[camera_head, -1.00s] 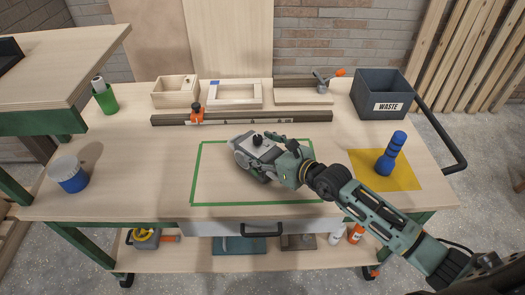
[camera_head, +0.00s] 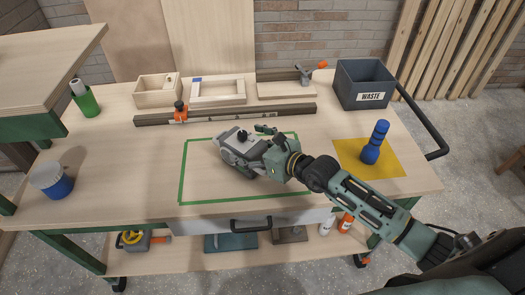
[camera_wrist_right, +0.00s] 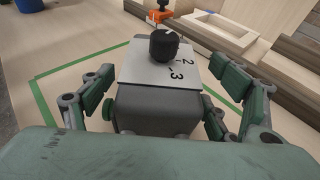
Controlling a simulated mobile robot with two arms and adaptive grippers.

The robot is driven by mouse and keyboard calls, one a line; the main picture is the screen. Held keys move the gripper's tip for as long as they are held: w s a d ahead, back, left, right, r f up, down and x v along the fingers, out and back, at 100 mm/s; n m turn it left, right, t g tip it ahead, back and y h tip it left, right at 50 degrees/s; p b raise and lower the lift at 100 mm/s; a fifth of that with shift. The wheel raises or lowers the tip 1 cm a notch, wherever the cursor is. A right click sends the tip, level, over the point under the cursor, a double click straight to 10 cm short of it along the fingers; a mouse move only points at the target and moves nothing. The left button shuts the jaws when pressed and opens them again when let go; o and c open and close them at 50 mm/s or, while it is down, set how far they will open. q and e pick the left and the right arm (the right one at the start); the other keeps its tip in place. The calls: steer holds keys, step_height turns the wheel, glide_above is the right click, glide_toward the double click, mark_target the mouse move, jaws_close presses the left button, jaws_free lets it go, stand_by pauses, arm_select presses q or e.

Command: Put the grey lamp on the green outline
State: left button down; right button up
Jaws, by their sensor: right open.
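The grey lamp (camera_head: 233,143), a boxy body with a black knob and a pale numbered plate, rests inside the green outline (camera_head: 181,172) on the workbench. In the right wrist view the lamp (camera_wrist_right: 155,98) sits between my right gripper's fingers, with its knob and plate facing up. My right gripper (camera_head: 255,150) is open around the lamp. In the wrist view a gap shows between the left finger and the lamp. The arm covers the right part of the outline. My left gripper is not in view.
A blue object (camera_head: 376,143) stands on a yellow mat (camera_head: 350,152) at right. A waste bin (camera_head: 362,90), wooden boxes (camera_head: 157,96) and a rail with an orange clamp (camera_head: 180,112) line the back. A green bottle (camera_head: 87,104) and a blue-white pot (camera_head: 52,184) stand at left.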

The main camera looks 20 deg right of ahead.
steer(key=v, duration=1)
steer(key=shift+f+b, duration=0.2)
steer(key=shift+b, duration=0.2)
steer(key=shift+v, duration=0.85)
steer(key=shift+w+a+r, duration=0.1)
steer(key=shift+r, duration=0.05)
